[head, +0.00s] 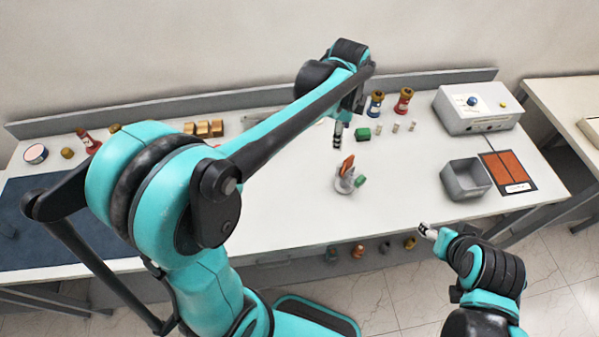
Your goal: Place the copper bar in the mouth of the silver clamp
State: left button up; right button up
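The silver clamp (343,185) stands on the white bench near the middle, with a green part (360,181) at its right side. A flat copper-coloured piece, seemingly the copper bar (347,164), stands tilted at the top of the clamp. It looks to be in or against the mouth; the exact seating is too small to tell. My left gripper (337,141) points down above and behind the clamp, apart from the copper piece, with nothing visible in it. My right gripper (427,231) is off the bench's front edge at the lower right. The finger gaps of both are too small to judge.
A green block (362,134) and small pale cylinders lie behind the clamp. Blue (375,104) and red (403,101) bushings stand at the back. A grey open box (466,180), an orange panel (508,171) and a control box (478,107) are at right. Bench in front of the clamp is clear.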

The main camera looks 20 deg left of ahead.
pick_arm(q)
jog(key=s+a+n+t, duration=0.2)
jog(key=s+a+n, duration=0.1)
jog(key=s+n, duration=0.5)
jog(key=s+a+f+n+t, duration=0.1)
jog(key=s+a+n+t, duration=0.2)
jog(key=s+n, duration=0.6)
jog(key=shift+s+a+n, duration=0.2)
jog(key=shift+s+n, duration=0.1)
jog(key=shift+s, duration=0.4)
jog(key=shift+s, duration=0.1)
pick_arm(e)
jog(key=shift+s, duration=0.15)
